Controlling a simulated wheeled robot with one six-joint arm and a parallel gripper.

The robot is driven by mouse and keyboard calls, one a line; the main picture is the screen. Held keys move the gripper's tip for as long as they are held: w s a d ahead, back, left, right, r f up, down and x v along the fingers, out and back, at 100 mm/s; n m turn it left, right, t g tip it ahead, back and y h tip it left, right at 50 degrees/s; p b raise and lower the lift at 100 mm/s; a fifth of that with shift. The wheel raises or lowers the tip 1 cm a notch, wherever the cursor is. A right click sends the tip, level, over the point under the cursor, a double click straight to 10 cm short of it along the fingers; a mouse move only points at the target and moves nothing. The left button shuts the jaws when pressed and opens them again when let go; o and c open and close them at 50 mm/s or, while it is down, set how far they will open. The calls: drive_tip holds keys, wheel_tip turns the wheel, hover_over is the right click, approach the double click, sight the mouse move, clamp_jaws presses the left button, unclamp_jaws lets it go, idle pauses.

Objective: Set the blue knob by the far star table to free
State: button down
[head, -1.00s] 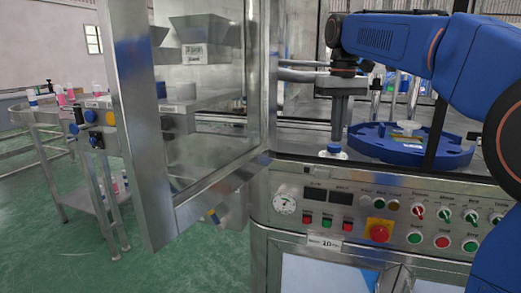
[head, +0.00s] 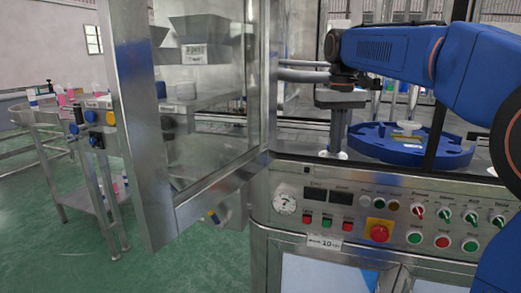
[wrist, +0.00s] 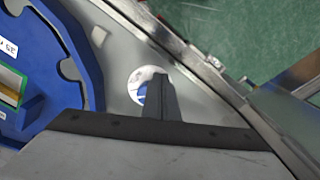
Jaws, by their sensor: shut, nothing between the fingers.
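My gripper (head: 335,153) is shut and empty, pointing down at the machine deck, far to the right of these knobs. In the wrist view, my shut fingers (wrist: 160,98) partly cover a white and blue round thing (wrist: 136,82) on the deck.
A blue star-shaped wheel (head: 372,148) lies on the deck right of my gripper. An open glass door (head: 215,110) with a steel frame stands between my gripper and the round table (head: 40,118). A control panel (head: 400,205) faces me.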

drive_tip(key=shift+d, duration=0.75)
drive_tip(key=shift+w+d, duration=0.35)
drive_tip(key=shift+d, duration=0.3)
idle(0.6)
drive_tip(key=shift+s, duration=0.1)
drive_tip(key=shift+s+d, duration=0.2)
drive_tip(key=shift+s, duration=0.05)
drive_tip(key=shift+r, duration=3)
drive_tip(key=shift+a+f, duration=0.55)
drive_tip(key=shift+f, duration=0.45)
drive_tip(key=shift+a+f, duration=0.5)
drive_tip(key=shift+f, duration=0.5)
drive_tip(key=shift+a+f, duration=0.55)
drive_tip(key=shift+f, duration=0.45)
